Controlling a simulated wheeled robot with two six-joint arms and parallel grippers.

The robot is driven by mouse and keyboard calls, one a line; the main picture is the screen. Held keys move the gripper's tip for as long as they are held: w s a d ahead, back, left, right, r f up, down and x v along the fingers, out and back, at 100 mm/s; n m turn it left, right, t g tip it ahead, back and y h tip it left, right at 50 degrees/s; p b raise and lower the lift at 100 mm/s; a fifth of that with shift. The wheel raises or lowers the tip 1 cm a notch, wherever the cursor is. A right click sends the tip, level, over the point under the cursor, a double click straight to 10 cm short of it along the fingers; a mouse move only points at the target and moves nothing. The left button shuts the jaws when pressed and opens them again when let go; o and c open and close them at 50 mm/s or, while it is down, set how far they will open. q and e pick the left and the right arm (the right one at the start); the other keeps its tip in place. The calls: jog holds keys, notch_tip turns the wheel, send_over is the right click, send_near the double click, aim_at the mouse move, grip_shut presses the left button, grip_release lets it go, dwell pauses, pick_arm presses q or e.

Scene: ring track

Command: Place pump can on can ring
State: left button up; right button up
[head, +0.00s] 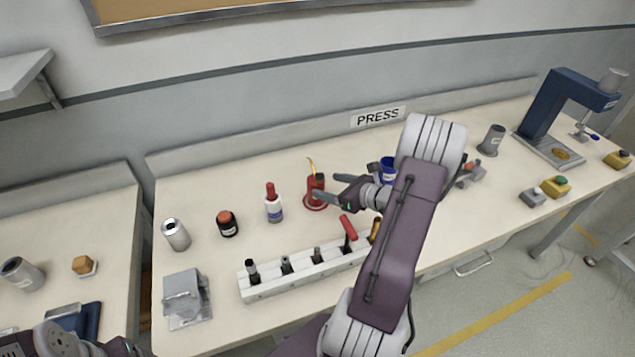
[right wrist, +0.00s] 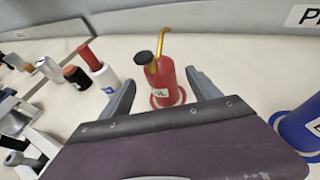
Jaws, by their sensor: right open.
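The pump can (head: 316,184) is red with a dark cap and a thin yellow spout. It stands upright on the table, and a red ring (head: 313,207) shows around its base. In the right wrist view the can (right wrist: 166,82) stands on a red and white ring (right wrist: 181,98). My right gripper (head: 325,186) is open, with its fingers pointing at the can from the right. In the right wrist view its two fingers lie on either side of the can, without visible contact. Only a piece of my left arm shows at the bottom left; its gripper does not show.
A white bottle with a red top (head: 274,206) stands left of the can. A blue container (head: 388,170) is close to the right gripper. A white tool rack (head: 300,276) lies in front. A blue press (head: 556,105) stands far right.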

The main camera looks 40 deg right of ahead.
jog(key=shift+v, duration=1.4)
